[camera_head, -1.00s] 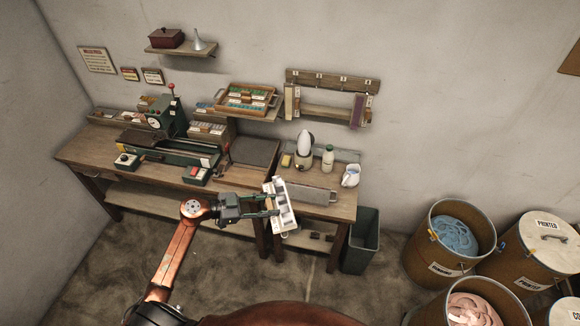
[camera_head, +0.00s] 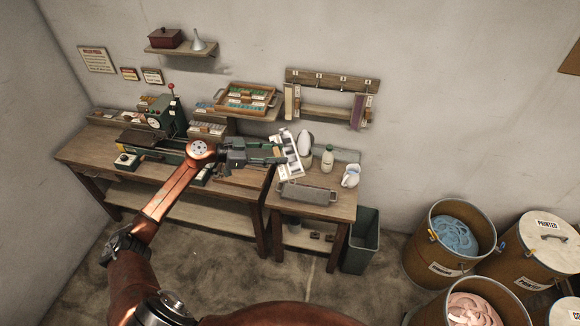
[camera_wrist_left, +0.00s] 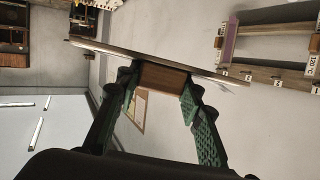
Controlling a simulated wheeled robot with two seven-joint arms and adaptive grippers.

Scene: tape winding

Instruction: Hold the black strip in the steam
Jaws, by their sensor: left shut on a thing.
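My left gripper (camera_head: 281,153) is shut on a long pale piece (camera_head: 291,160) with dark openings along its face, held tilted above the right table. In the left wrist view, the gripper's green pads (camera_wrist_left: 165,80) close on a brown wooden block under a thin, long plate (camera_wrist_left: 135,53) seen edge-on. I cannot make out a black strip on it. A white, rounded, upright device (camera_head: 307,140) stands just right of the held piece, partly behind it. I see no clear steam, and cannot tell whether they touch. The right gripper is not in view.
A grey tray (camera_head: 307,193) lies at the right table's front. A white bottle (camera_head: 327,158) and a white jug (camera_head: 351,176) stand right of the device. A numbered wall rack (camera_head: 333,83) hangs above. A green press (camera_head: 166,117) stands left. A bin (camera_head: 363,240) is on the floor.

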